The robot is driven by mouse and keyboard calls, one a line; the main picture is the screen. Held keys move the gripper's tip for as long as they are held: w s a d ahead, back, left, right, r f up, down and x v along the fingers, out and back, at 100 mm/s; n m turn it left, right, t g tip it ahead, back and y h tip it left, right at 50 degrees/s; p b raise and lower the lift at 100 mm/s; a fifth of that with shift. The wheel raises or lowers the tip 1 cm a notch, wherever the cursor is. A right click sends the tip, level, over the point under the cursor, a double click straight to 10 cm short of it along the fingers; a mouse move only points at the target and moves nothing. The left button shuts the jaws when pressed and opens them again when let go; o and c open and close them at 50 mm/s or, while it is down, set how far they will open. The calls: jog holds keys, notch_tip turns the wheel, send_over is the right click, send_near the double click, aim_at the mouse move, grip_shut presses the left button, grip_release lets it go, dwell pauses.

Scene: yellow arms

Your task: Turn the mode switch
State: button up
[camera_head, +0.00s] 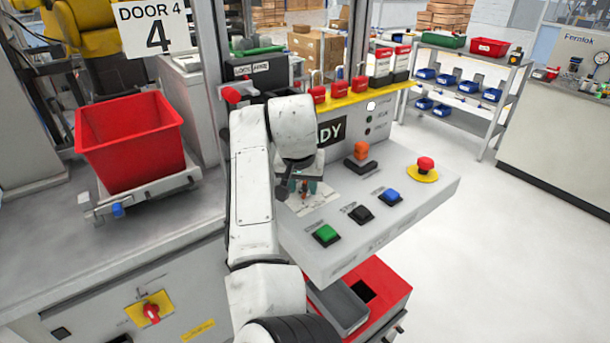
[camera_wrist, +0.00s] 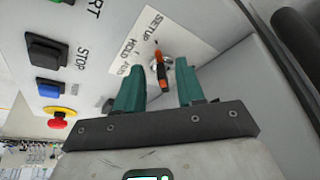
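The mode switch (camera_wrist: 161,72) shows in the wrist view as a small orange and dark knob on the panel. A pale label plate (camera_wrist: 125,50) beside it reads SETUP, HOLD and what looks like AUTO. My gripper (camera_wrist: 157,68) has two teal fingers spread apart, with the switch seen in the gap between them. I cannot tell whether either finger touches it. In the head view my gripper (camera_head: 302,188) is over the label plate (camera_head: 322,200) on the sloped console, and my arm hides the switch.
The console carries a green button (camera_head: 325,234), a black button (camera_head: 361,213), a blue button (camera_head: 390,196) and a red emergency stop (camera_head: 426,164). A red bin (camera_head: 130,142) sits left. Open floor lies right.

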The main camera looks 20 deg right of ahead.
jog(key=w, duration=0.1)
jog(key=w+d, duration=0.1)
jog(key=shift+w+d, duration=0.2)
jog(key=shift+w, duration=0.1)
jog(key=shift+w+d+f+p, duration=0.15)
jog(key=shift+w+f+p, duration=0.1)
jog(key=shift+f+p, duration=0.25)
grip_shut()
